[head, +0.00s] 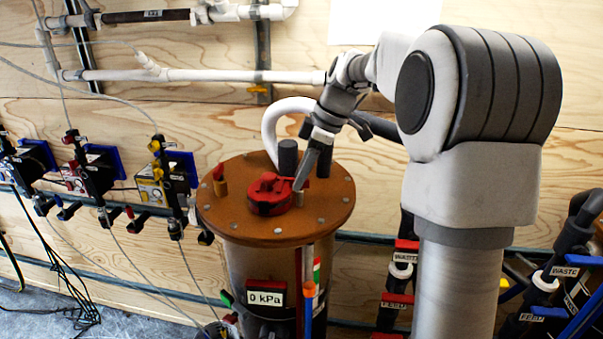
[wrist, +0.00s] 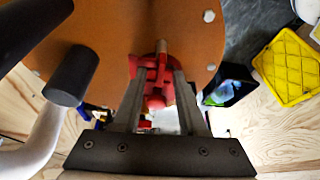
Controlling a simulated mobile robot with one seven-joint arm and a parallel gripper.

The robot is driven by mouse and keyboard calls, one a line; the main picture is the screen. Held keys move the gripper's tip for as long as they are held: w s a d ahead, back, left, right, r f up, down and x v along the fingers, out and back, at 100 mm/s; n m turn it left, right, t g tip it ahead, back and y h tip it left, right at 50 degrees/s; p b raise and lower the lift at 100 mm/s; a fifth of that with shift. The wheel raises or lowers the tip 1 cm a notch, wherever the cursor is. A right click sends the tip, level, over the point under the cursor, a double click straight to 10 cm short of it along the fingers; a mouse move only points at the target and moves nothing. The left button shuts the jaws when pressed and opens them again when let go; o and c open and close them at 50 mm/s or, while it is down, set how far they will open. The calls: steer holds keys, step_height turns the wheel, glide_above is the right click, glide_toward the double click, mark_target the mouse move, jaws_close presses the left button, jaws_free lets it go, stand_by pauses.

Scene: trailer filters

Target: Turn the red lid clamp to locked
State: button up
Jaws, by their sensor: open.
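The red lid clamp (head: 268,194) sits on top of the round orange-brown lid (head: 232,223) of the tank. My gripper (head: 302,178) reaches down at the clamp's right side in the head view, with its fingers near a red part there. In the wrist view, my open gripper (wrist: 160,82) has one finger on each side of the red clamp (wrist: 158,74). I cannot tell whether either finger touches it. Part of the clamp's right side is hidden by the fingers in the head view.
A dark post (head: 288,156) and a white hose (head: 268,128) stand at the lid's back edge, close to my gripper. A 0 kPa display (head: 266,298) is on the tank's front. Valves (head: 95,172) line the wall at left. A yellow crate (wrist: 290,66) lies at right in the wrist view.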

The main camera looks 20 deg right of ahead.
steer(key=p+v, duration=0.1)
steer(key=v, duration=1.6)
steer(key=shift+r, duration=0.2)
steer(key=s+a+f+m+t+h, duration=0.1)
steer(key=s+a+f+m+h, duration=0.2)
steer(key=s+a+m, duration=0.6)
steer(key=s+a+f+m+t+h, duration=0.1)
steer(key=s+f+m+t, duration=0.2)
steer(key=s+f, duration=0.9)
steer(key=s+m, duration=0.1)
steer(key=s, duration=0.3)
steer(key=shift+m, duration=0.4)
